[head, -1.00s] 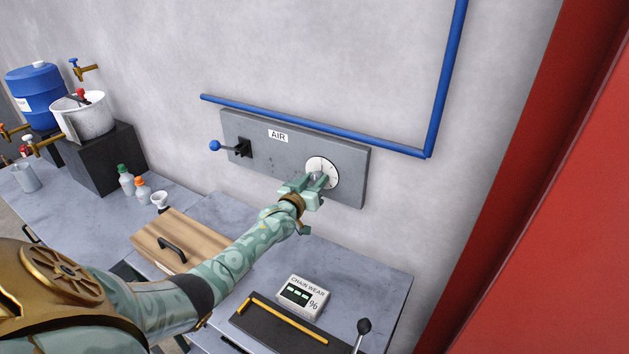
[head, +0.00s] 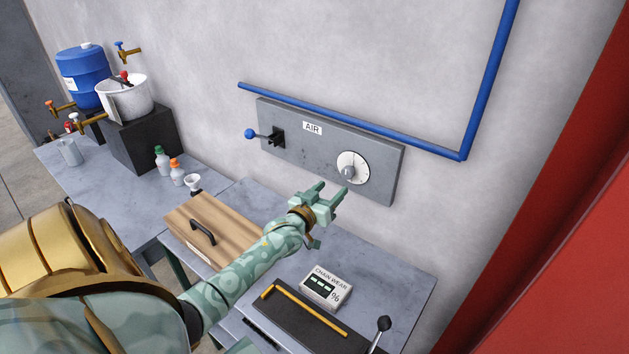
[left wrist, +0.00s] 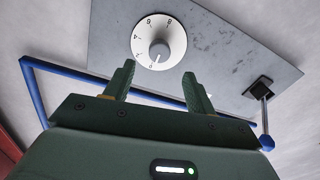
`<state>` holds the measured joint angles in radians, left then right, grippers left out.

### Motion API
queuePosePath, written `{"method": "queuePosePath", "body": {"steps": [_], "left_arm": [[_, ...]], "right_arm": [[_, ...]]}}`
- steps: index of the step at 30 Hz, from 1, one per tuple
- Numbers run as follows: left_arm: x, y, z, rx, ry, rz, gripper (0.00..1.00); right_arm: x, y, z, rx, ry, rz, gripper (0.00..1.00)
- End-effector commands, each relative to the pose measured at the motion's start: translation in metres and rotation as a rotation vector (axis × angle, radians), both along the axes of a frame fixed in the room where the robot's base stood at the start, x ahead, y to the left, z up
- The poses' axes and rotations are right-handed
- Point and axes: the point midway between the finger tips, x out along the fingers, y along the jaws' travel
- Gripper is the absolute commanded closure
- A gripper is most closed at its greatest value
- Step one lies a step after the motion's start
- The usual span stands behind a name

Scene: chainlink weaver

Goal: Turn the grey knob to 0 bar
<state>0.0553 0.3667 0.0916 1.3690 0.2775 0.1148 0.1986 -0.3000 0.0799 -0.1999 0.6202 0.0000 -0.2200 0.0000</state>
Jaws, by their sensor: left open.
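The grey knob (head: 348,172) sits on a white round dial (head: 353,161) with marks, on the grey panel labelled AIR (head: 385,160). In the left wrist view the knob (left wrist: 159,50) shows at the dial's lower middle, and digits ring the dial (left wrist: 145,33); which mark the knob points to is too small to be sure of. My left gripper (head: 331,190) is open and empty, apart from the knob, in front of and below it. Its two fingers (left wrist: 155,82) show spread in the left wrist view. My right gripper is not in view.
A blue-ended lever (head: 251,133) sticks out at the panel's left. A blue pipe (head: 350,127) runs above the panel. Below are a wooden box (head: 207,223), a chain wear gauge (head: 326,287) and a small lever (head: 382,325). A red surface (head: 560,240) stands at right.

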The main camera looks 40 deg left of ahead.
Motion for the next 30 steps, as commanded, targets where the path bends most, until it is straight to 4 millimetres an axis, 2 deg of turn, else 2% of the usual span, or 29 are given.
{"method": "queuePosePath", "body": {"steps": [1, 6, 12, 30], "left_arm": [[-0.015, -0.003, -0.002, -0.001, 0.002, -0.001, 0.44], [-0.053, -0.008, -0.002, 0.000, 0.002, 0.001, 0.44], [-0.075, -0.011, -0.001, 0.000, 0.001, 0.001, 0.44], [-0.078, -0.012, -0.001, 0.000, 0.000, 0.000, 0.44]], "right_arm": [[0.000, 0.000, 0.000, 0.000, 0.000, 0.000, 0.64], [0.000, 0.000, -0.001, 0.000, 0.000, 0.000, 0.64], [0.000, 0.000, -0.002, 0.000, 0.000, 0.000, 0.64], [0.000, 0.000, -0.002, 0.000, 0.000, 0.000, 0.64]]}}
